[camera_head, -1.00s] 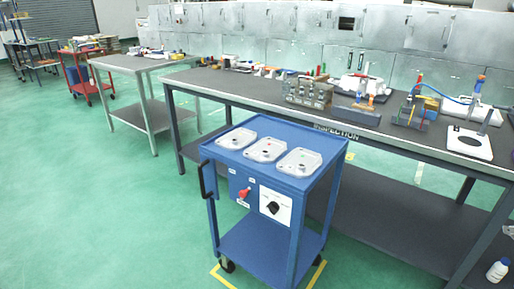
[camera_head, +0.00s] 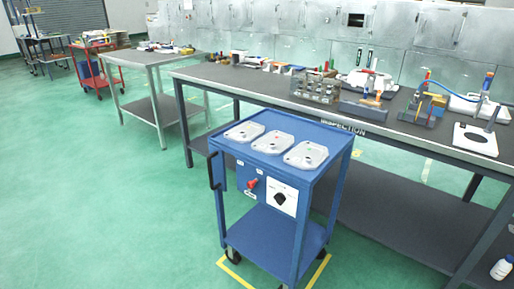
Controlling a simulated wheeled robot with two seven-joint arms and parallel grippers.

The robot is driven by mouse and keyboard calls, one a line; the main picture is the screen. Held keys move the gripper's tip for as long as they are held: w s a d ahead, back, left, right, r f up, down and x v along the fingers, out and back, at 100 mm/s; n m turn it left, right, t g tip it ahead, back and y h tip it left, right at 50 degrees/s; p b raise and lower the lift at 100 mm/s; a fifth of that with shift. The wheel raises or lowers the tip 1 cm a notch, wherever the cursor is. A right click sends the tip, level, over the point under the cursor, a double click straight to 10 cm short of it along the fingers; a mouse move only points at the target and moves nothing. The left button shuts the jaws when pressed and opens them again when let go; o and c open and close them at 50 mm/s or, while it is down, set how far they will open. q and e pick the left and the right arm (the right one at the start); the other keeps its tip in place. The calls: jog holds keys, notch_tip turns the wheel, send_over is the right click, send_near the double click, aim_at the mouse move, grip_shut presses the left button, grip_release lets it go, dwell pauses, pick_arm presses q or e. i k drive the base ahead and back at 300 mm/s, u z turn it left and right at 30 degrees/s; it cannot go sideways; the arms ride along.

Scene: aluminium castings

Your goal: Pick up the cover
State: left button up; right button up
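Three flat, light-grey cast plates with rounded corners lie in a row on top of a blue cart (camera_head: 336,153). They are a left plate (camera_head: 244,132), a middle plate (camera_head: 272,142) and a right plate (camera_head: 306,155). Each has a small dark or reddish spot near its middle. They look like covers, but I cannot tell which one is the named cover. Neither of my grippers shows in the head view.
A long grey inspection table (camera_head: 262,86) with fixtures and tools stands behind the cart. A smaller metal table (camera_head: 137,61) and a red cart (camera_head: 98,80) stand at the left. A white bottle (camera_head: 501,269) is at the lower right. The green floor left of the cart is clear.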

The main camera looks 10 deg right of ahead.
aim_at(275, 140)
jog(key=z, duration=0.9)
jog(key=k, duration=0.2)
jog(key=u, duration=2.05)
jog(key=i, duration=1.3)
jog(key=z, duration=0.5)
